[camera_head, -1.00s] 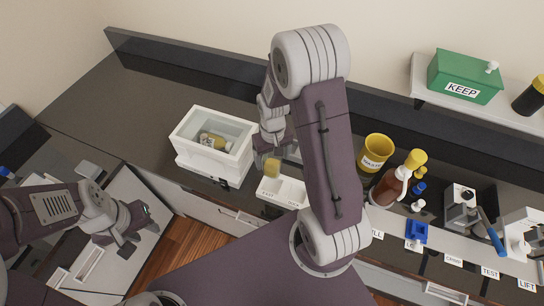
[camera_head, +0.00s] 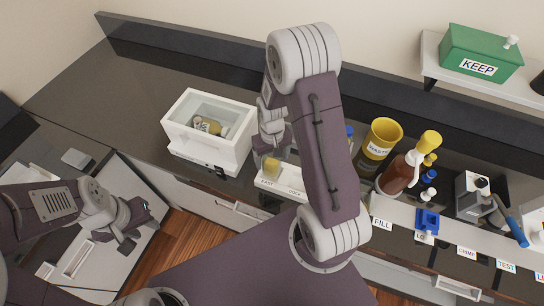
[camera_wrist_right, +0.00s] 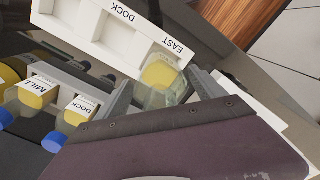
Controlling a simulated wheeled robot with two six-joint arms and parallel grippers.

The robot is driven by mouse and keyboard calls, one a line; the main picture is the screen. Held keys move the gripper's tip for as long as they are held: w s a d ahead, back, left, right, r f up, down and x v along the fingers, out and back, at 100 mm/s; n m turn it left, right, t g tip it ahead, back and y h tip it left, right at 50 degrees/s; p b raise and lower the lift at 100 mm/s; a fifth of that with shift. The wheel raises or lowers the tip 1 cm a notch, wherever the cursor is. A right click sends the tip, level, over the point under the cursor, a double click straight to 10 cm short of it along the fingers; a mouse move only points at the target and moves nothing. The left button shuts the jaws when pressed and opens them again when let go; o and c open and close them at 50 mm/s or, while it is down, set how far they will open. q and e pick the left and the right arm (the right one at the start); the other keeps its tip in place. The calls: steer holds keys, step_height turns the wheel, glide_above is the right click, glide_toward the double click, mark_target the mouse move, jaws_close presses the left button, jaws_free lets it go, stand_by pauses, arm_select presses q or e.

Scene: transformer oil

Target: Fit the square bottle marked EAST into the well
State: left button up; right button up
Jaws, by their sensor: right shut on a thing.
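The bottle is at the EAST end of the white dock block (camera_head: 292,180), beside the EAST label (camera_wrist_right: 173,46). Its lower part is hidden, so I cannot tell whether it is in or above a well. Any marking on it is hidden. My left gripper (camera_head: 132,222) is empty, away at the left; its finger gap is unclear.
A yellow waste cup (camera_head: 382,138), a brown bottle (camera_head: 398,175) and small blue items stand to the right.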

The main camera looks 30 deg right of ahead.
stand_by(0.3)
steer(key=shift+p, duration=0.4)
stand_by(1.1)
steer(key=shift+f+b, duration=1.8)
steer(key=shift+f, duration=0.5)
steer(key=o, duration=2.1)
steer(key=shift+c, duration=0.2)
step_height(320, 180, up, 9)
steer(key=shift+s+r+b, duration=0.1)
steer(key=shift+b, duration=0.35)
